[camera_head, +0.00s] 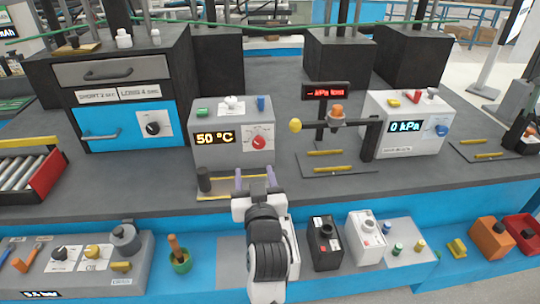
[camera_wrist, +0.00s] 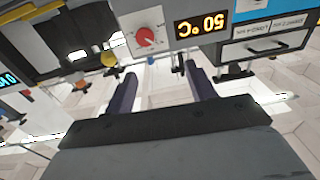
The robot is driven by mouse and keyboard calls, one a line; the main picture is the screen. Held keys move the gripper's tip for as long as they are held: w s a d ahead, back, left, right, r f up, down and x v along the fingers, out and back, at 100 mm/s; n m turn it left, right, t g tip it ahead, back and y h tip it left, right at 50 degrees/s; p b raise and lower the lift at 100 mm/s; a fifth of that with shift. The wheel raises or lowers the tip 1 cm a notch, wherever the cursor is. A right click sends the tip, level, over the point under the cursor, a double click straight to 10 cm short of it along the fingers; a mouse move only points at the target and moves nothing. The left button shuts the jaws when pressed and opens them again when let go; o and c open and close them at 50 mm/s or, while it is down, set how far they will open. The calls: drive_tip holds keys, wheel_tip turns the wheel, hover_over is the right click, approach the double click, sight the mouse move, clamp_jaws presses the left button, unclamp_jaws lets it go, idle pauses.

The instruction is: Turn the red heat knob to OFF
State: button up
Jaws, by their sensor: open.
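The red heat knob (camera_head: 259,143) sits on a white dial plate at the right of the grey heater box (camera_head: 212,156). The box's display (camera_head: 216,138) reads 50 °C in yellow. The knob also shows in the wrist view (camera_wrist: 146,37), where the picture is upside down. The knob's exact pointer direction is too small to read for sure. My gripper (camera_head: 256,176) is open and empty, below and in front of the knob. Its two purple fingers are apart and touch nothing that I can see. In the wrist view the knob lies beyond the fingers (camera_wrist: 162,85).
A white pressure box (camera_head: 412,141) reading 0 kPa stands to the right, with a black stand (camera_head: 371,138) beside it. A drawer unit (camera_head: 128,120) is on the left. The front ledge holds several devices.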

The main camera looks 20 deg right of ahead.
sight(259, 145)
drive_tip(key=shift+m+g+h, duration=0.3)
drive_tip(key=shift+h, duration=0.1)
drive_tip(key=p+x, duration=0.1)
drive_tip(key=x, duration=0.3)
drive_tip(key=d+p+x, duration=0.1)
drive_tip(key=p+x, duration=0.1)
drive_tip(key=x, duration=0.2)
drive_tip(key=d+f+p+x, duration=0.1)
drive_tip(key=x, duration=0.4)
drive_tip(key=shift+s+f, duration=0.15)
drive_tip(key=shift+s, duration=0.05)
drive_tip(key=c, duration=1)
drive_tip(key=shift+o, duration=0.2)
